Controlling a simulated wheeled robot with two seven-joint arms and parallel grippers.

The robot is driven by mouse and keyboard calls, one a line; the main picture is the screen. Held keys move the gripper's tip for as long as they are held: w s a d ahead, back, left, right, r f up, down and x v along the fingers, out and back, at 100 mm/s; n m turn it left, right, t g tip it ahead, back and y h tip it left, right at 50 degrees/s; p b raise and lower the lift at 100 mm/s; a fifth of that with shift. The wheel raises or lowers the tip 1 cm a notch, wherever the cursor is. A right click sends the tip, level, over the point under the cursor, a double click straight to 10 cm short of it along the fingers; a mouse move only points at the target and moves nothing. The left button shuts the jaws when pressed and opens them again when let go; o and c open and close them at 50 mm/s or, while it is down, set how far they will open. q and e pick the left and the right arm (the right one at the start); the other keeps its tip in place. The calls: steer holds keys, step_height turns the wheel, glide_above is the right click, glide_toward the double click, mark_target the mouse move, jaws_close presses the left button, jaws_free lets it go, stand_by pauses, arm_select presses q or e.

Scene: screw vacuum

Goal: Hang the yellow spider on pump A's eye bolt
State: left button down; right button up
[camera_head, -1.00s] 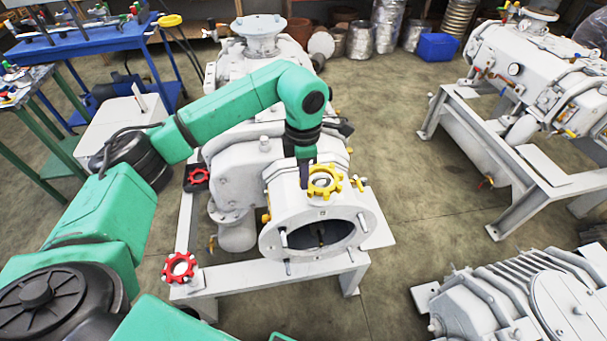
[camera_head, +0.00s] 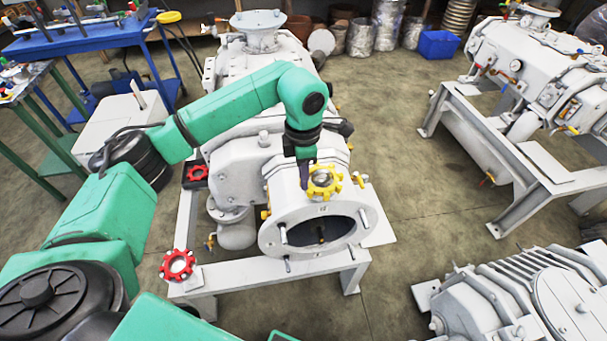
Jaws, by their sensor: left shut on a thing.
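The pump in the middle (camera_head: 236,160), which I take for pump A, stands on a pale frame with its round open end towards me. The yellow spider (camera_head: 335,181), a toothed ring, is at the top of that open end. My left gripper (camera_head: 306,184) reaches down from above and is shut on the spider's left side. A grey part shows through the ring's centre; I cannot tell whether it is the eye bolt or whether the ring hangs on it. My right gripper is not in view.
One red spider (camera_head: 177,265) is on the frame's front left corner, another (camera_head: 197,174) on a dark block behind it. A second pump (camera_head: 530,70) stands at the right, a ribbed machine (camera_head: 510,300) at lower right. Bare floor (camera_head: 420,255) lies between them.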

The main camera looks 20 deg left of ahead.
arm_select(q)
steer(key=shift+f+b, duration=0.6)
steer(key=shift+f, duration=0.25)
steer(key=c, duration=0.8)
jaws_free()
steer(key=shift+o, duration=0.2)
step_height(320, 180, up, 10)
steer(key=shift+f+b, duration=0.15)
steer(key=shift+b, duration=0.55)
step_height(320, 180, up, 5)
steer(key=shift+p, duration=0.55)
steer(key=shift+s+f, duration=0.1)
